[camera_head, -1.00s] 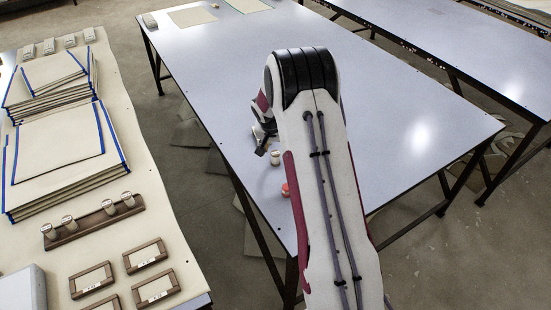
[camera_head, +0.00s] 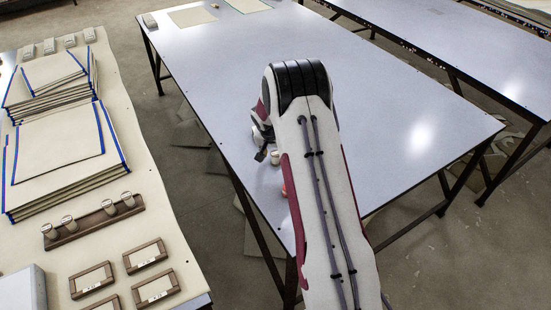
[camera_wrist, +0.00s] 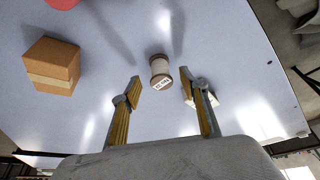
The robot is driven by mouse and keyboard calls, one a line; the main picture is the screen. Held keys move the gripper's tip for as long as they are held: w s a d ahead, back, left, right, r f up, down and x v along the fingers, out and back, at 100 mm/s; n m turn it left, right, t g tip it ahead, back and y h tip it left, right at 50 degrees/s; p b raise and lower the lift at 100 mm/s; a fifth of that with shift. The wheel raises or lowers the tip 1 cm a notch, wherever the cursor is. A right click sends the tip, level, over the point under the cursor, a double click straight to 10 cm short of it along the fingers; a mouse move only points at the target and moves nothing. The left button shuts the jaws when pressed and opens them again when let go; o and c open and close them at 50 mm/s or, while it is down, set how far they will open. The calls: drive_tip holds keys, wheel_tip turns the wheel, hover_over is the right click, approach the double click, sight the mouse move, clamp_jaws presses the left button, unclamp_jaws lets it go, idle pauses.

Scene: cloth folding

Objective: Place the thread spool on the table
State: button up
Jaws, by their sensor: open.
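The thread spool (camera_wrist: 160,71) has wooden ends, pale thread and a small label. In the wrist view it appears to stand on the blue-white table (camera_wrist: 120,110), just beyond my fingertips. It also shows small in the head view (camera_head: 275,157), near the table's left edge beside my gripper. My gripper (camera_wrist: 160,82) is open. Its two yellow-padded fingers are spread to the left and right below the spool in the picture, and nothing is between them. In the head view, my gripper (camera_head: 261,154) is mostly hidden behind my arm.
In the wrist view a cardboard box (camera_wrist: 52,66) stands left of the spool, with a red object (camera_wrist: 62,3) at the top edge. A small pale item (camera_wrist: 204,98) lies behind the right finger. The side table (camera_head: 170,240) holds cloth stacks and a spool rack (camera_head: 90,224).

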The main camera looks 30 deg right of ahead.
sight(275, 153)
drive_tip(key=shift+x, duration=1.5)
drive_tip(key=shift+a, duration=0.15)
drive_tip(key=c, duration=1.1)
drive_tip(key=shift+r, duration=0.15)
drive_tip(key=shift+r, duration=4.9)
drive_tip(key=shift+w, duration=0.1)
drive_tip(key=shift+n, duration=0.3)
